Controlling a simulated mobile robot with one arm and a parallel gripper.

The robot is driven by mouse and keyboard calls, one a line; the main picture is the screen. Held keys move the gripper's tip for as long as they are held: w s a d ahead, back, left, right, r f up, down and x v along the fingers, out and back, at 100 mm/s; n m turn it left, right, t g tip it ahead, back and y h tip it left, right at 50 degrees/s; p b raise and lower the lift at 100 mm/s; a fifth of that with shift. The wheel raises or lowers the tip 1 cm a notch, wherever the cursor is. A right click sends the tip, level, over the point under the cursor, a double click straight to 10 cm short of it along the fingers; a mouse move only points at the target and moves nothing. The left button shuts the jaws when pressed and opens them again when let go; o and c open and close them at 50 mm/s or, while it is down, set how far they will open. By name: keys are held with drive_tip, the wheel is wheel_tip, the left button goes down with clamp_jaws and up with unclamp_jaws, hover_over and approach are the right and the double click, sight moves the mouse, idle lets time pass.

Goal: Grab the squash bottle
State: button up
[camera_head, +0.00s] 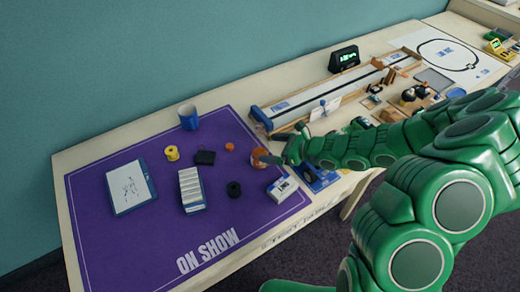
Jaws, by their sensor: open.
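My gripper (268,148) is at the end of my green arm, over the right part of the purple mat (140,250). Its jaws are open. An orange object (258,156) shows right at the fingertips, partly covered by them. It may be the squash bottle, but it is too small and hidden to be sure. I cannot tell whether the fingers touch it. No other thing in view is clearly a bottle.
On the mat are a blue mug (188,118), a yellow spool (172,153), a black spool (234,189), a white ribbed block (191,189), a clipboard (130,187) and a small orange piece (229,146). A long wooden track (330,88) stands behind. The mat's front left is clear.

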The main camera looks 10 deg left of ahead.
sight(260, 148)
drive_tip(key=shift+x, duration=2.65)
drive_tip(key=c, duration=1.2)
